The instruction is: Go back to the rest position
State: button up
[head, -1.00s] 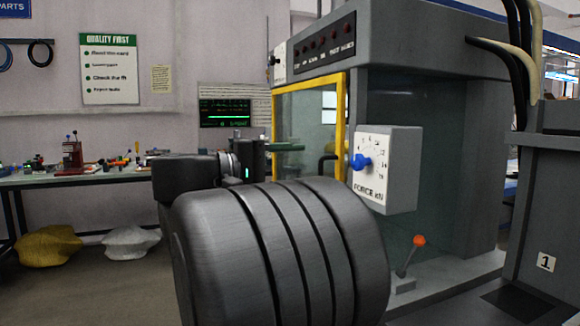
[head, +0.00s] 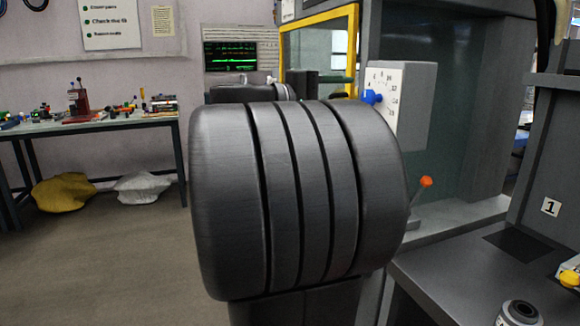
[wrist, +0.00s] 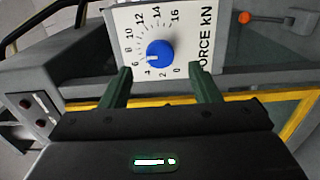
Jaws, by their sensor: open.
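My gripper (wrist: 162,88) is open in the wrist view, with its two green fingers apart and nothing between them. Beyond the fingertips is a white FORCE kN dial plate (wrist: 188,20) with a blue knob (wrist: 160,54). The fingers look apart from the knob, whose white mark points near 4. In the head view my large dark ribbed arm link covers the middle and hides most of my gripper. The blue knob (head: 372,97) and its dial box (head: 412,105) show just right of that link.
A grey machine with a yellow-framed window (head: 352,40) stands behind the arm. An orange-tipped lever (head: 426,182) is at its lower right. A cluttered workbench (head: 90,124) is at the left, with a yellow sack (head: 63,192) and a white sack (head: 141,186) below. Open floor lies at the left.

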aim_at(365, 97)
jog(key=shift+x, duration=2.7)
jog(key=p+v, duration=0.1)
jog(key=v, duration=1.2)
jog(key=shift+n, duration=0.9)
jog(key=x, duration=0.6)
jog(key=p+x, duration=0.1)
jog(key=x, duration=0.6)
jog(key=shift+r, duration=0.25)
jog(key=n+p, duration=0.5)
jog(key=p, duration=0.2)
jog(key=shift+n, duration=0.4)
jog(key=n+p, duration=0.6)
jog(key=p, duration=0.2)
jog(key=shift+f, duration=0.1)
jog(key=shift+s+f+n+p, duration=0.1)
jog(key=shift+f+n+p, duration=0.1)
jog(key=shift+n+p, duration=0.9)
